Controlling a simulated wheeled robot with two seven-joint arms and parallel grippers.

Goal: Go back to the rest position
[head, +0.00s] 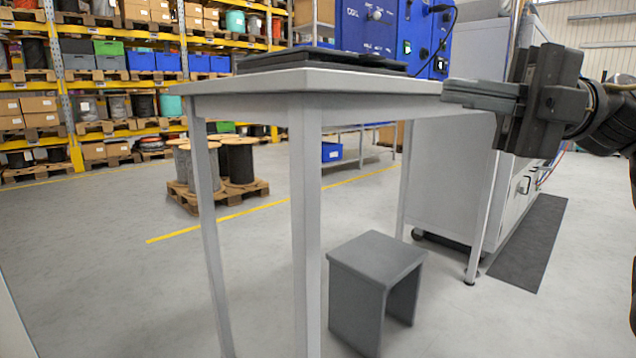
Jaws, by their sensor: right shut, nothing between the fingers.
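My right gripper (482,96) is at the upper right, its arm coming in from the right edge. Its fingers point left and are shut with nothing between them. The fingertips appear beside the right end of the table top; whether they touch it I cannot tell. My left gripper is out of the picture.
A tall grey table (312,82) stands ahead, with a flat black item (330,60) on top. A grey stool (378,262) sits below it. Reels on a pallet (220,194) and shelving (120,75) are farther back. Left floor is clear.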

